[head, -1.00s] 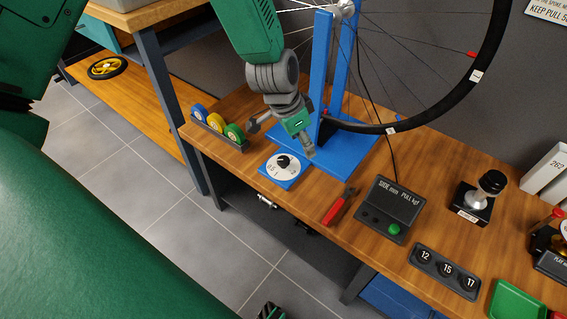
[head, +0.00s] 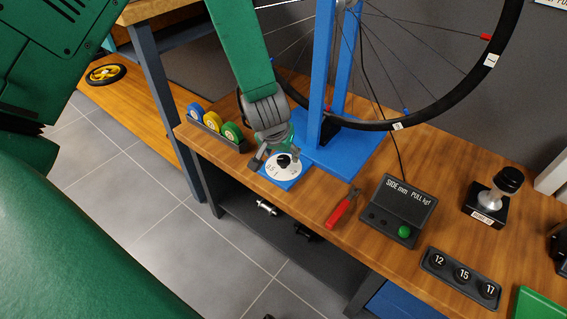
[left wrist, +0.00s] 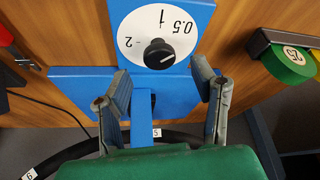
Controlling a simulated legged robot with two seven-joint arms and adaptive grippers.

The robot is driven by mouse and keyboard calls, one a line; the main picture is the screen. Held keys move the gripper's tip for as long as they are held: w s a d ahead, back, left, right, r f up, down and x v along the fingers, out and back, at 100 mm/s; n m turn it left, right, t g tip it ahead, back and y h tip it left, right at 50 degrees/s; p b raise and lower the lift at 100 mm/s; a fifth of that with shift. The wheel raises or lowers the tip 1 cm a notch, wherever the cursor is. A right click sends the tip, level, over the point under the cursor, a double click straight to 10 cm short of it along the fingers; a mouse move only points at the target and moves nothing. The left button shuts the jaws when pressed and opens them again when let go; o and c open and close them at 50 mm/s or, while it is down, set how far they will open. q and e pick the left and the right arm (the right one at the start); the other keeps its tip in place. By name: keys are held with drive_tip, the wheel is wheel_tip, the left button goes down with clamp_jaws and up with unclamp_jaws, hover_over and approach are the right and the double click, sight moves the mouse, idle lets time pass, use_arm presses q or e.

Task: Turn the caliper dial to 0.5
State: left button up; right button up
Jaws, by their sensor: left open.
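The caliper dial (head: 272,170) is a white disc on a blue plate at the front of the bench. It has a black knob (head: 284,160) in its middle. In the left wrist view the dial (left wrist: 137,28) shows the marks 0.5, 1 and 2, upside down, and the black knob (left wrist: 158,54) is plain. A small pale mark shows on the knob; which number it points to I cannot tell. My left gripper (head: 277,163) is open and empty over the dial. In the left wrist view its fingers (left wrist: 162,78) are spread, one toward each side of the knob, without gripping it.
A blue wheel stand (head: 320,90) with a wheel rises behind the dial. A rack of coloured rolls (head: 215,130) is to the left. A red-handled tool (head: 340,208) and a dark display box (head: 398,208) lie to the right. Bare wood shows between them.

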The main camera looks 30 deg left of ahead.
sight(283, 159)
use_arm(q)
drive_tip(key=shift+b+x, duration=0.45)
drive_tip(key=shift+x, duration=1.35)
drive_tip(key=c, duration=1.1)
drive_tip(key=shift+r+p, duration=0.15)
drive_tip(key=shift+p, duration=0.6)
drive_tip(key=shift+c, duration=0.2)
drive_tip(key=shift+p, duration=0.35)
drive_tip(key=shift+n, duration=0.3)
drive_tip(key=o, duration=1.1)
